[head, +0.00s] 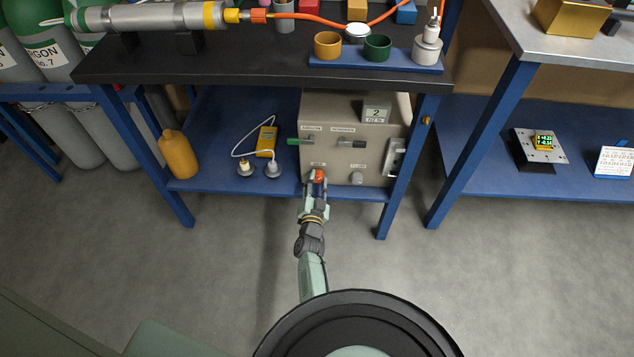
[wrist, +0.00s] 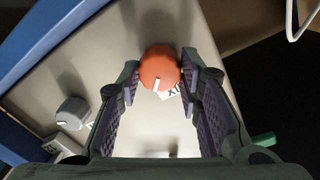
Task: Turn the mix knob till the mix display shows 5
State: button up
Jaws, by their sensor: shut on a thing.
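The mix knob (head: 320,174) is orange-red, low on the left of the beige box's front. In the wrist view, the knob (wrist: 158,63) shows a white pointer line, and a partly hidden label lies beside it. My gripper (head: 316,184) reaches the box from the front. In the wrist view, my gripper's fingertips (wrist: 160,77) are on both sides of the knob, shut on it. The mix display (head: 376,113), a small grey unit on top of the box, reads 2.
The box (head: 350,133) stands on a blue lower shelf under a black bench top. A grey knob (head: 357,179) is to the right of the mix knob. Valve handles (head: 351,143) sit above. A yellow bottle (head: 178,154) and a yellow meter (head: 266,141) are at left.

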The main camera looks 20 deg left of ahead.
jog(key=o, duration=1.2)
jog(key=shift+c, duration=0.2)
jog(key=shift+r, duration=5)
